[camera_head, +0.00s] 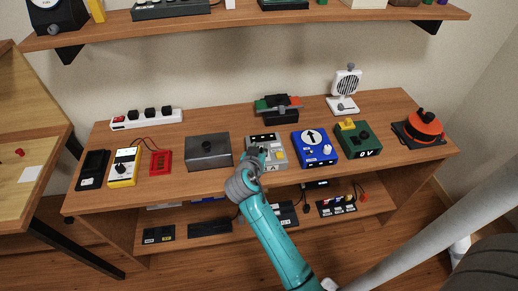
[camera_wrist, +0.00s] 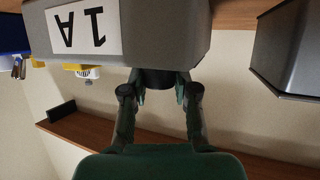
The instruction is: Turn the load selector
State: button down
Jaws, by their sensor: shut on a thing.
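A grey box (camera_head: 278,155), likely the load selector, stands on the upper tabletop near the middle. In the wrist view the grey box (camera_wrist: 165,35) fills the top, with a white label reading "1A" upside down. A dark round knob (camera_wrist: 157,77) sticks out of its face. My gripper (camera_wrist: 158,88) has its two fingers on either side of this knob and is shut on it. In the head view my gripper (camera_head: 258,156) covers the left front part of the box, and the knob is hidden there.
A dark grey metal box (camera_head: 209,152) stands left of the selector. A blue box with an arrow dial (camera_head: 315,147) and a green box marked "0V" (camera_head: 358,141) stand close on its right. A black, green and red device (camera_head: 277,108) sits behind it.

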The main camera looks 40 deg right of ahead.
jog(key=n+t+y, duration=0.3)
jog(key=n, duration=0.1)
jog(key=shift+s+t, duration=0.1)
jog(key=shift+t, duration=0.2)
jog(key=shift+n+t+y, duration=0.6)
jog(key=shift+n+y, duration=0.5)
jog(key=shift+y, duration=0.1)
jog(key=shift+a+y, duration=0.1)
jog(key=shift+y, duration=0.2)
jog(key=c, duration=0.9)
grip_release()
jog(key=shift+o, duration=0.2)
jog(key=v, duration=1.2)
